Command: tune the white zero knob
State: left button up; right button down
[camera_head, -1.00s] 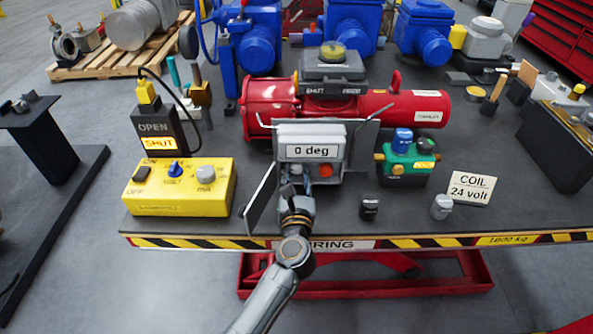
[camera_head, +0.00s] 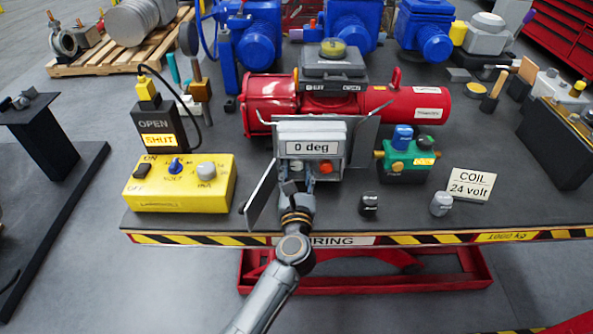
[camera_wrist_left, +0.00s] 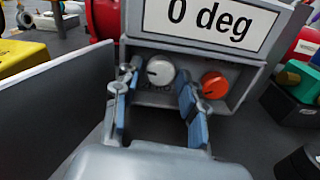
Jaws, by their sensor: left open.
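The white zero knob (camera_wrist_left: 160,71) sits in the recessed front of the grey positioner box (camera_head: 311,134), below a display reading "0 deg". It has a dark pointer mark. An orange-red knob (camera_wrist_left: 214,85) is to its right; it also shows in the head view (camera_head: 325,167). My left gripper (camera_wrist_left: 158,95) is open, its two blue-padded fingers on either side of the white knob, with visible gaps. In the head view my left gripper (camera_head: 296,190) is in front of the box and mostly hides the white knob. My right gripper is not in view.
Open door flaps stand beside the box, one at its left (camera_head: 262,196) and one at its right (camera_head: 362,142). A yellow supply box (camera_head: 180,186) is on the left, a green valve (camera_head: 408,160) on the right. Two small loose knobs lie near the table's front edge.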

pick_arm(q)
jog(key=s, duration=1.1)
jog(key=shift+s, duration=0.35)
